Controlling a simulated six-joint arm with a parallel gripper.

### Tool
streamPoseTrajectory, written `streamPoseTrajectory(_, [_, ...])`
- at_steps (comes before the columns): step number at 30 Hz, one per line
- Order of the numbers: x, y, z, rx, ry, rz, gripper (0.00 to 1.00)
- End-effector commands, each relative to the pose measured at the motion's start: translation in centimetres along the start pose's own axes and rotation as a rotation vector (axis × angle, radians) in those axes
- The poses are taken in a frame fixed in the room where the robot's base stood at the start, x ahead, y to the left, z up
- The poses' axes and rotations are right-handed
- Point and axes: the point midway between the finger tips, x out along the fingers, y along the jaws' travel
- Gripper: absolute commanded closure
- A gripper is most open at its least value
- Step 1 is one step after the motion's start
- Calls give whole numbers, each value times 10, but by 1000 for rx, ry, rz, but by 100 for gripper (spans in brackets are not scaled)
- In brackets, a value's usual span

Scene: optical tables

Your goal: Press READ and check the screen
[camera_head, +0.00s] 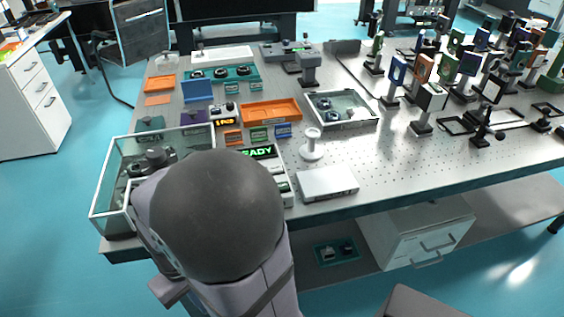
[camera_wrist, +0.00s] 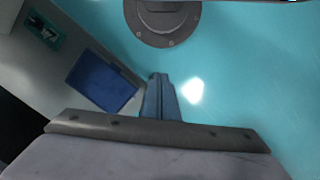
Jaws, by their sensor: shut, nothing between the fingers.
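A screen (camera_head: 258,152) with green letters reading "READY", its left edge cut off by my arm, shows on an instrument on the optical table in the head view. Light-coloured parts of the instrument (camera_head: 283,187) show below the screen at its right side. My arm covers much of it, and I cannot make out a READ button. My gripper (camera_wrist: 160,77) shows in the wrist view with its fingers together and nothing between them. It is over the teal floor and the edge of a grey surface, apart from the instrument. The head view does not show the fingertips.
A glass-walled box (camera_head: 110,187) stands left of my arm. A white flat box (camera_head: 327,183) and a white stand (camera_head: 312,147) are to the right of the screen. An orange tray (camera_head: 270,111) lies behind.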

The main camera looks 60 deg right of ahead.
Motion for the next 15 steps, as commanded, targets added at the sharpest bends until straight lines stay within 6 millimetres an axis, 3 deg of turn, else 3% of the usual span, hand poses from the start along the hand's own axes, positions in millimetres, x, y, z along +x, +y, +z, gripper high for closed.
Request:
streamPoseTrajectory(1, [-22,3,4,14,-12,-2,100])
streamPoseTrajectory(15, [-109,30,23,100,-101,1,100])
